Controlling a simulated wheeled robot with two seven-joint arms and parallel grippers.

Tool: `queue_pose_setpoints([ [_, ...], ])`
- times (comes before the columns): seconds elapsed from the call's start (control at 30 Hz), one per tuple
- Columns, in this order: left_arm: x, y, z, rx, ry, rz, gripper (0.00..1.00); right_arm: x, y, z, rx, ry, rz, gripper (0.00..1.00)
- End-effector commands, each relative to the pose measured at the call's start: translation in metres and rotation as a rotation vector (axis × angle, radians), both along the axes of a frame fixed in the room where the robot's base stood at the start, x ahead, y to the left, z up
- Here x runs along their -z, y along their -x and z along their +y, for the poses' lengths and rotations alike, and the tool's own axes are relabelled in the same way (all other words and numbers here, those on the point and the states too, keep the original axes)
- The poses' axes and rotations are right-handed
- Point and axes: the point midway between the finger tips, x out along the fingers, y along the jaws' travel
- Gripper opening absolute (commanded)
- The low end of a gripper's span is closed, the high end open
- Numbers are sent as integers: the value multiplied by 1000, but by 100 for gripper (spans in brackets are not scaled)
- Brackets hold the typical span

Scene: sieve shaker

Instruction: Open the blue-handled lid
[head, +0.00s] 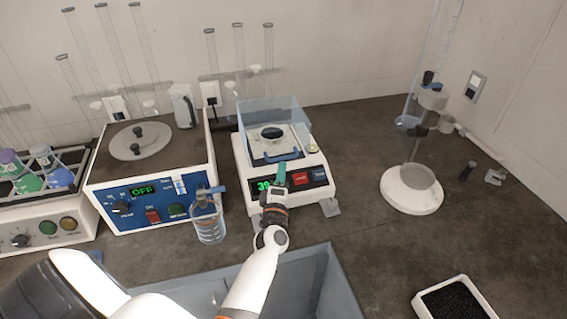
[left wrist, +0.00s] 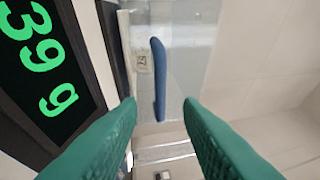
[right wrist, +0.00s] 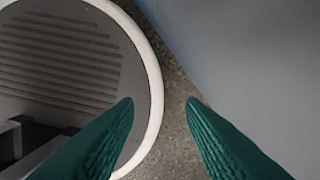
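The blue handle (head: 284,154) is on the front of a clear lid (head: 271,112) that covers the pan of a white balance (head: 241,164). In the left wrist view the blue handle (left wrist: 158,80) is a long bar beyond my fingertips, between them and a little left of middle. My left gripper (head: 281,172) is at the front of the balance, just below the handle; its green fingers (left wrist: 160,103) are apart with nothing between them. My right gripper (right wrist: 160,103) is also open and empty, above my round base; it does not show in the head view.
A clear bottle (head: 207,222) stands left of my left arm. A blue-panelled machine (head: 148,200) stands left of the balance. A stand with a white round base (head: 411,194) is at right. A grey bin (head: 335,285) and a tray of dark grains (head: 455,303) are in front.

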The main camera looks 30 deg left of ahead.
Motion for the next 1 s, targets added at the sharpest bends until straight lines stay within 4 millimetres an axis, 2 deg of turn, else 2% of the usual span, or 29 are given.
queue_pose_setpoints([
  [0.1, -3, -20, 10, 0, 0, -2, 33, 5, 0, 0, 0, 0, 1, 36],
  [0.3, -6, -39, 19, 1, -1, 1, 33, 9, 0, 0, 0, 0, 1, 36],
  [0.67, -8, -43, 21, 2, -2, 2, 33, 9, 1, 1, -1, 0, 2, 36],
  [0.87, -8, -43, 21, 2, -2, 2, 1, 9, 1, 2, -1, -2, 1, 36],
  [1.0, -8, -43, 21, 2, -2, 2, 0, 9, 1, 3, -1, -3, 2, 36],
])
